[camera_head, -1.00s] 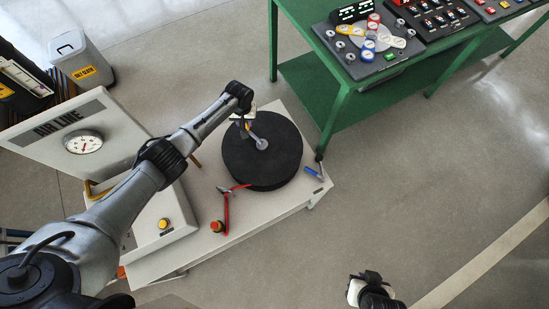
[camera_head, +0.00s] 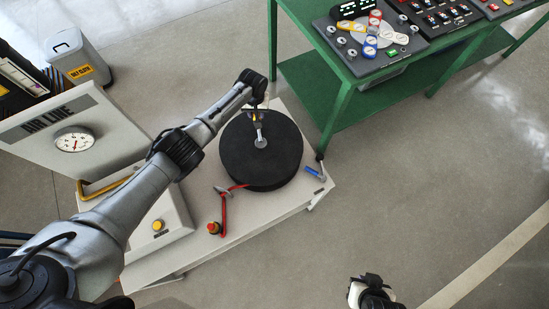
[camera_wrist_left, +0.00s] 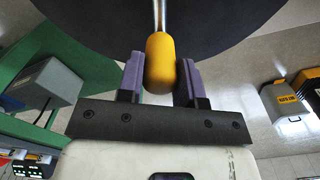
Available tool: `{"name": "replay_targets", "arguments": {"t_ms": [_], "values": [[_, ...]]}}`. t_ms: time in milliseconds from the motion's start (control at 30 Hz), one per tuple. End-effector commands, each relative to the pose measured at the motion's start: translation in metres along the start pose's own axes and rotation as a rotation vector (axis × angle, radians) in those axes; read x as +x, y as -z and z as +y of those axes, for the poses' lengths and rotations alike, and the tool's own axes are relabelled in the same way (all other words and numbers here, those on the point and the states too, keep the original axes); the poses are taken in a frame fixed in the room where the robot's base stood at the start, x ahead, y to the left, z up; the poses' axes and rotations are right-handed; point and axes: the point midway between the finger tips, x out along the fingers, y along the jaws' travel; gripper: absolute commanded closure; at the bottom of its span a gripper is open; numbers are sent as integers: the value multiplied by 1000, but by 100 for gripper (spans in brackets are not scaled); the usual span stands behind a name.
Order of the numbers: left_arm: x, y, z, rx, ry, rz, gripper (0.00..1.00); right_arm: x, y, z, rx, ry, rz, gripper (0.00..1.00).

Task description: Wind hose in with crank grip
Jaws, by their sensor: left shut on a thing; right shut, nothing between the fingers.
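The black hose reel (camera_head: 248,168) lies flat on a pale cart top, with a metal crank (camera_head: 260,140) at its hub. The yellow crank grip (camera_wrist_left: 159,62) stands between the purple finger pads of my left gripper (camera_wrist_left: 161,82), which is shut on it. In the head view my left gripper (camera_head: 256,112) is over the reel's upper edge and partly hidden by its wrist. My right gripper (camera_head: 372,293) is shut and empty over the floor at the bottom.
An air line panel with a gauge (camera_head: 75,140) stands left of the reel, behind my left arm. A blue-handled part (camera_head: 314,172) is at the cart's right corner. A green table (camera_head: 345,95) with control boxes stands at upper right. Floor at right is clear.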

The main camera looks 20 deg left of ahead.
Motion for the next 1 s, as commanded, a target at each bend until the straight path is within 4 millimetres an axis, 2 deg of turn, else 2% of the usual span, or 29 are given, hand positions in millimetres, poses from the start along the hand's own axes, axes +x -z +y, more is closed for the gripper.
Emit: {"name": "replay_targets", "arguments": {"t_ms": [300, 700, 1000], "values": [[3, -2, -1, -1, 5, -6, 80, 0, 0, -1, 2, 2, 0, 100], [4, -2, 31, 0, 4, -6, 80, 10, -2, -4, 11, 9, 2, 100], [4, -2, 32, -1, 6, -7, 80, 9, -2, -3, 10, 8, 2, 100]]}}
